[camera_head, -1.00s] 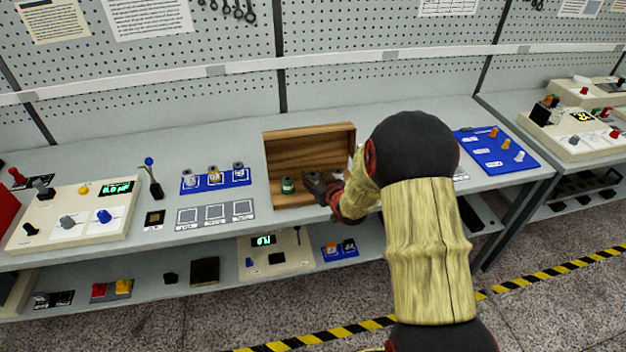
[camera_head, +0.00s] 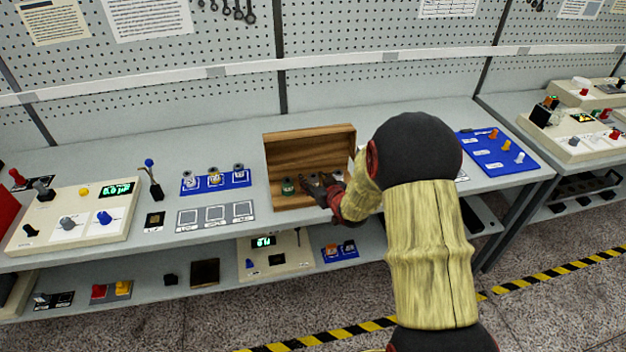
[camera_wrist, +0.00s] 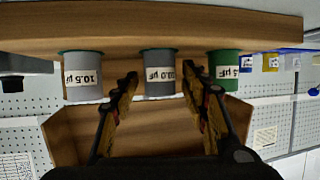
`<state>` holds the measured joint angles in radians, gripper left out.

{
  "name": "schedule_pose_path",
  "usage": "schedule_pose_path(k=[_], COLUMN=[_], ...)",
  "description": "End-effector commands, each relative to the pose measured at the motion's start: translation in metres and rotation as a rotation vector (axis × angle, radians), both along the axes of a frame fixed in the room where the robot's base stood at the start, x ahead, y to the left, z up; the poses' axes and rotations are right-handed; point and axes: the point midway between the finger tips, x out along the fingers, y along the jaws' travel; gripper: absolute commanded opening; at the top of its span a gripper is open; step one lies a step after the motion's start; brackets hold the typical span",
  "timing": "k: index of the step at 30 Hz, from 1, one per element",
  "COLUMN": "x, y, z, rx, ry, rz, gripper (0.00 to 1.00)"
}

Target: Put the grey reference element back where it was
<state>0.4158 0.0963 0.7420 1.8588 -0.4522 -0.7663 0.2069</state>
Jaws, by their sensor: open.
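The open wooden box (camera_head: 310,152) stands on the bench with its lid raised; its wood also shows in the wrist view (camera_wrist: 215,22). In the wrist view it holds three cylinders in a row: a light grey one (camera_wrist: 82,66), a darker grey one (camera_wrist: 159,60) in the middle and a green one (camera_wrist: 224,60). The middle one's label seems to read 10.0 µF. My gripper (camera_wrist: 162,76) is open, with one finger on each side of the middle grey cylinder. In the head view my gripper (camera_head: 322,184) hides part of the box's contents; the green cylinder (camera_head: 288,187) shows left of it.
Left of the box lie a blue tray (camera_head: 227,178) with several small cylinders and a card with three squares (camera_head: 215,214). A white instrument (camera_head: 75,215) stands further left. A blue board (camera_head: 482,150) with coloured pegs lies to the right. A lower shelf runs below.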

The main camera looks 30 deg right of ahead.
Motion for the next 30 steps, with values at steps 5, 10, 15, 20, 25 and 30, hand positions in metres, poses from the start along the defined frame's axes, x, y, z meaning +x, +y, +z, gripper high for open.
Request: schedule_pose_path(k=[5,10,15,20,25,30], x=[-0.032,-0.066,-0.09,-0.102,-0.103,-0.117], y=[0.002,0.005,0.007,0.008,0.013,0.03], z=[0.016,0.029,0.038,0.043,0.064,0.116], rx=[-0.001,-0.001,0.0,0.0,-0.034,-0.093], ry=[0.0,0.001,0.001,0.002,0.04,0.159], rz=[-0.002,-0.002,-0.001,-0.001,-0.013,-0.056], gripper=[0.45,0.45,0.45,0.45,0.45,0.45])
